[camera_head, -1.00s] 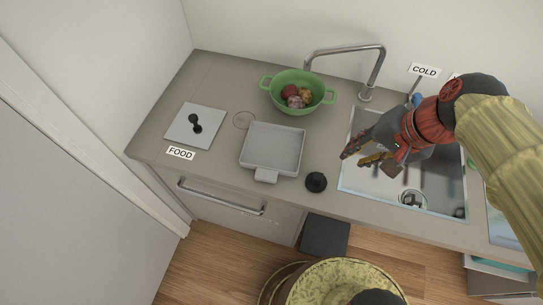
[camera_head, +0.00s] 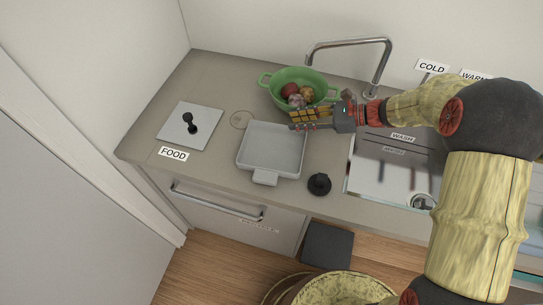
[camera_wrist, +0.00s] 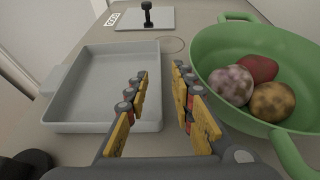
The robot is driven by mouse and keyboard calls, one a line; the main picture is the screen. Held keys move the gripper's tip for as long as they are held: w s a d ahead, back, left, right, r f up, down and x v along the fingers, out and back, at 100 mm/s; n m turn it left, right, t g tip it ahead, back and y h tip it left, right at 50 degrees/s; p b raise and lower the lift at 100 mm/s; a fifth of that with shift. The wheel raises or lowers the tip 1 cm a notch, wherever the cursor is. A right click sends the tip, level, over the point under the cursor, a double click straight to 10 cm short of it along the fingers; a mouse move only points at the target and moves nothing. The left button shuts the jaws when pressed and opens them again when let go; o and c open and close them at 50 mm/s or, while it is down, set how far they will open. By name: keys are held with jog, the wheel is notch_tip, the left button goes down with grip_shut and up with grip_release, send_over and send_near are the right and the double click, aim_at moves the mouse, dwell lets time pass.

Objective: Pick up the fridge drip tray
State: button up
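The fridge drip tray (camera_head: 272,149) is a shallow grey rectangular tray with a tab handle on its front side. It lies on the counter left of the sink and looks empty. In the wrist view the tray (camera_wrist: 88,90) is at the left. My gripper (camera_head: 292,120) is above the counter by the tray's back right corner, just in front of the green colander. In the wrist view my gripper (camera_wrist: 160,85) has its yellow-padded fingers apart with nothing between them. The fingertips point left in the head view.
A green colander (camera_head: 268,80) with several round food items stands behind the tray. A black knob-like stopper (camera_head: 319,184) sits right of the tray handle. A plate with a black crank (camera_head: 190,123) is at the left. The sink (camera_head: 380,172) and faucet (camera_head: 384,65) are right.

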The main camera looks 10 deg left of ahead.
aim_at(279, 125)
jog(key=b+x, duration=0.1)
jog(key=x, duration=0.2)
jog(key=b+x, duration=0.2)
jog(key=x, duration=0.2)
jog(key=shift+f, duration=0.45)
jog(key=shift+r, duration=0.1)
jog(key=shift+c, duration=0.4)
grip_shut()
